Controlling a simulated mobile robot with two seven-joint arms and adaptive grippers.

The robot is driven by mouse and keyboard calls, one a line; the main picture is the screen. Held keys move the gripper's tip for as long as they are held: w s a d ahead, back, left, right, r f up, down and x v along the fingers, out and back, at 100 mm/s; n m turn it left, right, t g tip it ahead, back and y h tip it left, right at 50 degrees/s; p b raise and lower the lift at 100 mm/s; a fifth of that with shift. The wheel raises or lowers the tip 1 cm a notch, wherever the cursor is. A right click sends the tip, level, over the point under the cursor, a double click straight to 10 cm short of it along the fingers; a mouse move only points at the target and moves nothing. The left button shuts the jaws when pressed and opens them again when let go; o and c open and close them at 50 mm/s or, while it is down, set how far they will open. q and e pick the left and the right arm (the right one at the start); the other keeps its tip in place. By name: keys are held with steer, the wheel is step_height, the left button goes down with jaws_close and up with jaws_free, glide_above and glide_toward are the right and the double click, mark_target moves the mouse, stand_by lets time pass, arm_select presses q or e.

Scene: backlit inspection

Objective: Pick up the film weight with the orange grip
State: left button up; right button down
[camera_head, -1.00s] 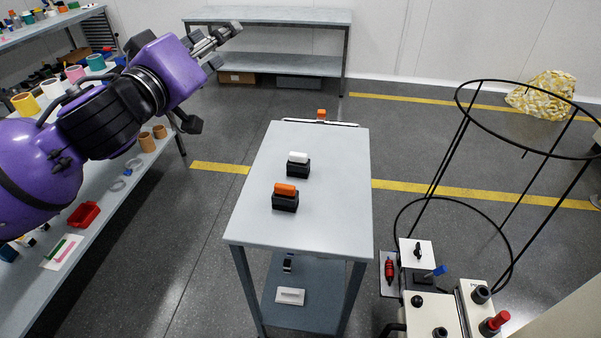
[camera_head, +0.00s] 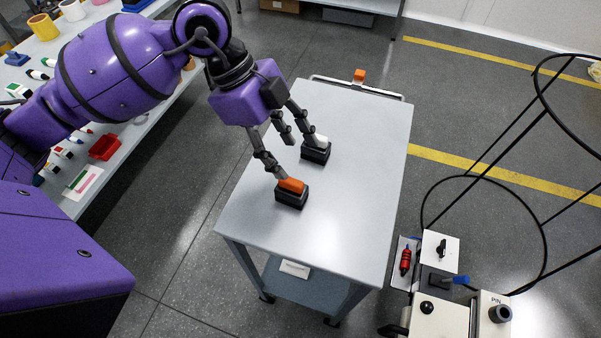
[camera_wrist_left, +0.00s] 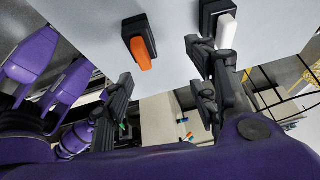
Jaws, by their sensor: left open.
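The film weight with the orange grip (camera_head: 291,194) is a black block with an orange bar on top. It stands on the grey cart top (camera_head: 340,230), and it also shows in the left wrist view (camera_wrist_left: 140,50). A like weight with a white grip (camera_head: 316,151) stands behind it, also in the left wrist view (camera_wrist_left: 222,30). My left gripper (camera_head: 296,158) is open and empty over the cart. One finger shows close by the orange grip and the other by the white grip; I cannot tell whether they touch. My right gripper is not in view.
A small orange item (camera_head: 359,75) is at the cart's far edge by the handle. A shelf with a red bin (camera_head: 104,147) runs along the left. A black wire frame (camera_head: 430,190) and a control box (camera_head: 436,318) stand right. The cart's front top is clear.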

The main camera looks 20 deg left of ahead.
mark_target(288, 179)
arm_select(q)
steer(key=shift+s+a+f+y, duration=0.2)
steer(key=shift+s+f, duration=0.25)
steer(key=shift+s, duration=0.1)
steer(key=shift+s+a+f+y, duration=0.2)
steer(key=shift+s+f, duration=0.2)
steer(key=shift+s, duration=0.1)
steer(key=x, duration=0.5)
steer(key=shift+s+f, duration=0.1)
steer(key=shift+f, duration=0.15)
steer(key=shift+d+f, duration=0.2)
steer(key=shift+f, duration=0.2)
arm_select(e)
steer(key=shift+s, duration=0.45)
arm_select(q)
jaws_close()
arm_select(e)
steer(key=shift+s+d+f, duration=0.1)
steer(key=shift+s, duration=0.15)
